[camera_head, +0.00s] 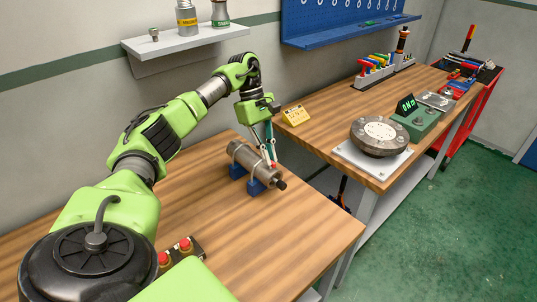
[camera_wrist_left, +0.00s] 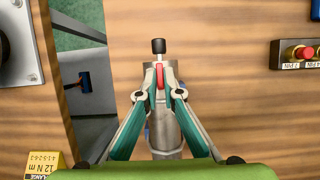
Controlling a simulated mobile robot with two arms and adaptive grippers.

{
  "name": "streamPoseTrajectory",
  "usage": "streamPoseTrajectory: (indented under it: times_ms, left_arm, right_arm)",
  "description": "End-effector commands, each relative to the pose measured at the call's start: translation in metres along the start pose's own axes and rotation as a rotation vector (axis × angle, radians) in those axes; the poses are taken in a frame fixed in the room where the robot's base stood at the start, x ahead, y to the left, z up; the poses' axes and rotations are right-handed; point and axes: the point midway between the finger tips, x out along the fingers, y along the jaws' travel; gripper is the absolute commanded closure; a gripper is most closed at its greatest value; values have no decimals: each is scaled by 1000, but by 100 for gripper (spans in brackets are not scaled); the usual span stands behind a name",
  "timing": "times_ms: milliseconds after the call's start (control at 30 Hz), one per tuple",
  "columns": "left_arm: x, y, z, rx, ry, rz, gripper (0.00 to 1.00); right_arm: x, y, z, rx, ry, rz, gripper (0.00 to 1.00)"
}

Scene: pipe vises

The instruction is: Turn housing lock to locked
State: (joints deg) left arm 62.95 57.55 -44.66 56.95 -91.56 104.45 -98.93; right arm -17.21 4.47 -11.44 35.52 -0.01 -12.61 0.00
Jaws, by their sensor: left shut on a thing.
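A grey metal cylindrical housing (camera_head: 246,160) lies on two blue supports (camera_head: 256,187) on the wooden bench, its black end knob (camera_head: 281,185) toward the front right. My left gripper (camera_head: 273,161) reaches down from above onto the knob-side half of the housing. In the left wrist view, the fingertips (camera_wrist_left: 160,85) are closed in on a small red lock lever (camera_wrist_left: 160,76) on top of the housing (camera_wrist_left: 166,130). The lever lies roughly along the housing, and the black knob (camera_wrist_left: 158,46) shows beyond it. Lock markings cannot be made out. My right gripper is out of view.
A box with red buttons (camera_head: 180,250) sits on the bench, left of the housing. A yellow torque label (camera_head: 295,115) stands behind it on the other bench. That bench holds a round metal fixture (camera_head: 379,136) and a green display unit (camera_head: 417,122). A gap separates the benches.

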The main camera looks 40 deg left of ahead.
Motion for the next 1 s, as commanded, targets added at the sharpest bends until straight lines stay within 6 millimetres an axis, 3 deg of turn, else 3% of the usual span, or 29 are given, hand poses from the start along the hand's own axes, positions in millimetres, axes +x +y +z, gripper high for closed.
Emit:
streamPoseTrajectory:
  times_ms: [400, 500, 833, 1000]
  left_arm:
    - [-2, 1, 0, 8, 3, 3, 100]
    - [-2, 1, 0, 8, 3, 3, 76]
    - [-2, 0, 0, 7, 1, 0, 76]
    - [-16, 2, 0, 7, 1, 3, 76]
  right_arm:
    - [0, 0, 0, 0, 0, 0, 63]
    - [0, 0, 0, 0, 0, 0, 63]
    - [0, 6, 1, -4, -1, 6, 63]
    - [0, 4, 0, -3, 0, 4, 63]
